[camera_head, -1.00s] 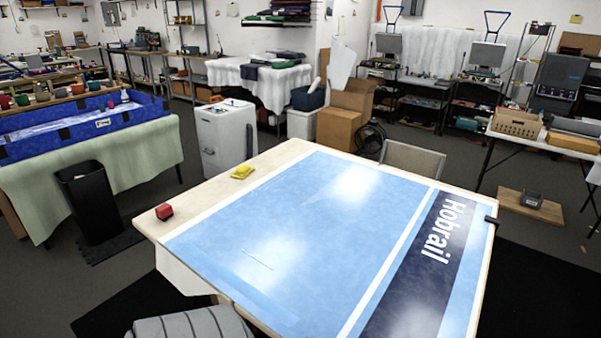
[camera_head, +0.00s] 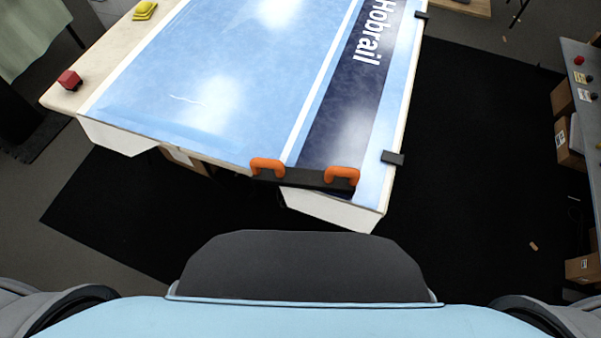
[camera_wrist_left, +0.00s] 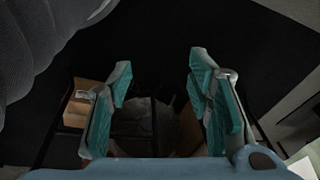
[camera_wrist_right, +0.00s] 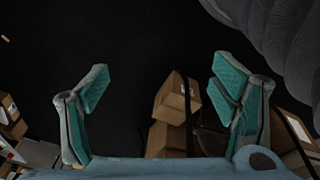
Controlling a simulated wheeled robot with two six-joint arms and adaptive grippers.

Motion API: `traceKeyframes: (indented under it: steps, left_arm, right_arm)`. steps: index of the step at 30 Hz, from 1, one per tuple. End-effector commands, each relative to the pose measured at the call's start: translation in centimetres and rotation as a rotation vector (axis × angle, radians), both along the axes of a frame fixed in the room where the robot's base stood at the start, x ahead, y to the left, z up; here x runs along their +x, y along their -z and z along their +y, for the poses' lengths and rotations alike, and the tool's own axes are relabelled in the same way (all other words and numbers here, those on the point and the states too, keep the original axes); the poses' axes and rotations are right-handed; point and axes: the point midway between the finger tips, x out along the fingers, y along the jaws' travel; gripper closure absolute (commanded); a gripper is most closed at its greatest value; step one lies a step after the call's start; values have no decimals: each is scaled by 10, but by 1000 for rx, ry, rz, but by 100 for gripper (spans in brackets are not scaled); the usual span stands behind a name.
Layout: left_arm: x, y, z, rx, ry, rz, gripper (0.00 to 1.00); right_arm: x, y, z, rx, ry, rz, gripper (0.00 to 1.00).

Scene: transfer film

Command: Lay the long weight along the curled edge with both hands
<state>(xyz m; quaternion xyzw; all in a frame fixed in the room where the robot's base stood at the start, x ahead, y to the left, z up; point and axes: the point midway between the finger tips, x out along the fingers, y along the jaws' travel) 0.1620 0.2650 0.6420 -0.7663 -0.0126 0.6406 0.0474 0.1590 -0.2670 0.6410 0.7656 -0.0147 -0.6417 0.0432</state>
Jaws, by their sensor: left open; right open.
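The long weight (camera_head: 293,176) is a dark bar with two orange handles, lying along the near edge of the table in the head view. Its left handle (camera_head: 267,166) and right handle (camera_head: 342,175) stand up. The blue printed film (camera_head: 220,75) with a dark "Hobrail" band covers the tabletop. I cannot tell whether its near edge curls. My left gripper (camera_wrist_left: 158,85) is open and empty in the left wrist view, over dark floor. My right gripper (camera_wrist_right: 160,80) is open and empty in the right wrist view. Neither gripper shows in the head view.
Dark clips (camera_head: 392,158) sit on the table's right edge. A red block (camera_head: 69,79) and a yellow item (camera_head: 144,10) lie on the bare left margin. A side bench (camera_head: 583,95) with boxes stands at right.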

Motion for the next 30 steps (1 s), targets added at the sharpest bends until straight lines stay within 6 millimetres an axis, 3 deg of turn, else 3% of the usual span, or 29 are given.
traceKeyframes:
  steps: [3,6,12,15,17,23,26,30]
  left_arm:
    - [30,-46,-4,2,8,-37,54]
    - [45,-84,-8,3,12,-58,54]
    - [61,-160,-17,3,42,-98,54]
    - [76,-202,-26,-4,136,-114,54]
    - [95,-216,-35,-13,278,-105,54]
    - [163,-227,-58,-48,723,-85,54]
    - [202,-239,-70,-69,964,-100,54]
    - [251,-270,-85,-94,1304,-153,54]
  right_arm:
    - [32,-46,4,-2,-12,-37,20]
    - [48,-84,8,-4,-20,-61,20]
    - [64,-160,16,-8,-40,-98,20]
    - [77,-199,21,-18,-74,-108,20]
    - [95,-209,26,-30,-118,-85,20]
    - [160,-208,50,-31,-296,17,20]
    - [197,-215,71,-20,-417,69,20]
    - [244,-239,104,-4,-614,135,20]
